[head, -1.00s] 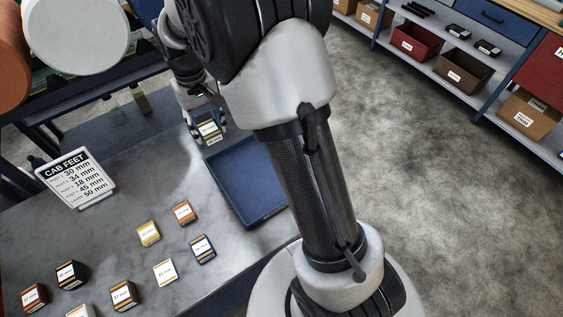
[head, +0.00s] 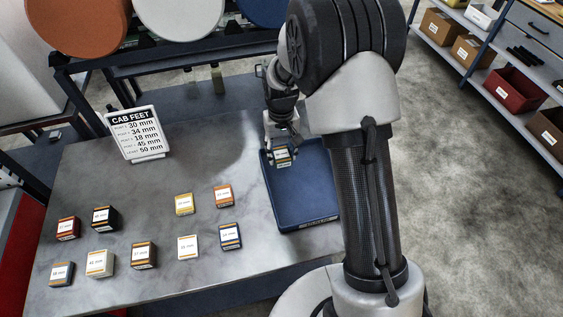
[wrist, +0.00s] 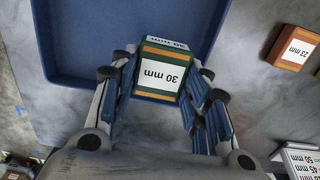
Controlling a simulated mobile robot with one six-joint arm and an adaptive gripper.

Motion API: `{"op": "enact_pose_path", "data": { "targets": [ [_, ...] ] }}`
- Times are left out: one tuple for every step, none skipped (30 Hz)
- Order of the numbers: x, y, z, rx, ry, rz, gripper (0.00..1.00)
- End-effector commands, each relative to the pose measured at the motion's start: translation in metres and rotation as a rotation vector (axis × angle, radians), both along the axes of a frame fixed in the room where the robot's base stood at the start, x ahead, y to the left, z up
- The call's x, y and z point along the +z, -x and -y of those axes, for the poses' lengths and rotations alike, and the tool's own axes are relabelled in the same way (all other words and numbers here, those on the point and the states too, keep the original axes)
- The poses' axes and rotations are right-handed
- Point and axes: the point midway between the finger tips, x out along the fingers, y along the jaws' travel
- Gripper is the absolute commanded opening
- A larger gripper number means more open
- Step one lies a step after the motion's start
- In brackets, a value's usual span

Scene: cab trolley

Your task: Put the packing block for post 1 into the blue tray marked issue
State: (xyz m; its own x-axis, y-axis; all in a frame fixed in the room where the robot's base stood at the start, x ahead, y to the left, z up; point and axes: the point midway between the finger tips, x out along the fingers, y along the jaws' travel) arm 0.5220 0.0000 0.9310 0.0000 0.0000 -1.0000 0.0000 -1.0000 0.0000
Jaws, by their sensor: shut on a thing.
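A green block with orange bands and a white 30 mm label (wrist: 160,74) is between the fingers of my gripper (wrist: 166,68). My gripper is shut on it. In the head view the block (head: 283,157) is at the far left end of the blue tray (head: 308,212), overlapping its inside. In the wrist view the tray (wrist: 60,60) lies behind the block, empty where I see it; its issue mark is not visible. How high the block is above the tray floor I cannot tell. The CAB FEET sign (head: 134,133) gives post 1 as 30 mm.
Several labelled blocks stand on the grey table left of the tray, the nearest being a blue one (head: 230,236) and an orange one (head: 223,195). The table (head: 200,150) is bare between sign and tray. A shelf with bins (head: 515,90) is at the right.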

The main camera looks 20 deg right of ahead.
Motion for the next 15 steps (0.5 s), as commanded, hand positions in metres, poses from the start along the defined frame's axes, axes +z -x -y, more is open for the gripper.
{"op": "enact_pose_path", "data": {
  "targets": [
    [-0.003, 0.0, 0.0, 0.0, 0.0, -0.001, 0.18],
    [-0.005, 0.0, 0.0, 0.0, 0.0, -0.001, 0.18],
    [-0.009, 0.001, 0.0, 0.0, 0.0, -0.002, 0.18],
    [-0.013, 0.001, 0.0, 0.0, 0.0, -0.002, 0.18],
    [-0.017, 0.001, 0.0, 0.0, 0.0, -0.002, 0.18],
    [-0.024, 0.001, 0.0, 0.0, 0.0, -0.002, 0.18],
    [-0.029, 0.001, 0.0, 0.0, 0.0, -0.003, 0.18],
    [-0.034, 0.001, 0.0, 0.0, 0.0, -0.003, 0.18],
    [-0.04, 0.001, 0.0, 0.0, 0.0, -0.002, 0.18],
    [-0.043, 0.0, 0.0, 0.0, 0.0, -0.001, 0.18],
    [-0.044, 0.0, 0.0, 0.0, 0.0, -0.001, 0.18],
    [-0.045, 0.0, 0.0, 0.0, 0.0, 0.0, 0.18],
    [-0.044, 0.0, 0.0, 0.0, 0.0, 0.0, 0.18],
    [-0.044, 0.0, 0.0, 0.0, 0.0, 0.001, 0.18],
    [-0.043, 0.0, 0.0, 0.0, 0.0, 0.001, 0.18]
  ]
}}
